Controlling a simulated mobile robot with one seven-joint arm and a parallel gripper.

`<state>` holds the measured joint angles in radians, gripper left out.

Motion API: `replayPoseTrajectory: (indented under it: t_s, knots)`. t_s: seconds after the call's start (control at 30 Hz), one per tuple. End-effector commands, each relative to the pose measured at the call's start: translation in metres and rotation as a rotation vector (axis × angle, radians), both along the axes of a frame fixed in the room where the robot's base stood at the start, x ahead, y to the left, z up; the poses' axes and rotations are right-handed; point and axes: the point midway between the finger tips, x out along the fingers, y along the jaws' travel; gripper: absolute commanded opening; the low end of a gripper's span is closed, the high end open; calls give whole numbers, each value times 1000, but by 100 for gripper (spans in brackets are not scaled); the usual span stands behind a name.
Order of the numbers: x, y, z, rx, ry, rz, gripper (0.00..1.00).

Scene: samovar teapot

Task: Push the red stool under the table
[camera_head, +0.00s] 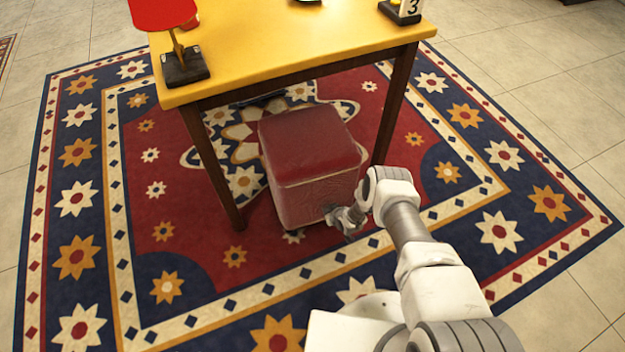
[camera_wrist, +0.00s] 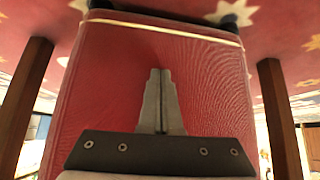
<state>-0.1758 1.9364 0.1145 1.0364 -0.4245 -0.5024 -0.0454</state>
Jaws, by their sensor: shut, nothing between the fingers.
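The red stool (camera_head: 310,150) is a boxy seat with a red top, standing upright on the rug between the front legs of the yellow table (camera_head: 300,50). Its back part is beneath the tabletop and its front part sticks out toward me. My gripper (camera_head: 340,218) is low at the stool's front face, at its right side in the head view. In the wrist view the red stool (camera_wrist: 205,85) fills the middle, and my gripper (camera_wrist: 160,75) has its fingers together, pointing at the red face. They look close to it or touching; I cannot tell which.
Dark wooden table legs (camera_head: 213,170) and (camera_wrist: 280,120) flank the stool. The patterned rug (camera_head: 80,220) is clear in front and at the left.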

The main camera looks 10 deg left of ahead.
Motion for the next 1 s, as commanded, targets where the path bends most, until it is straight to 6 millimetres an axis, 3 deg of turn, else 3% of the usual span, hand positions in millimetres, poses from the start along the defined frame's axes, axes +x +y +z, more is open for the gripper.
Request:
replayPoseTrajectory:
  t_s: [1.0]
  knots:
    - [50, 33, 3, 4, -8, 0, 0]
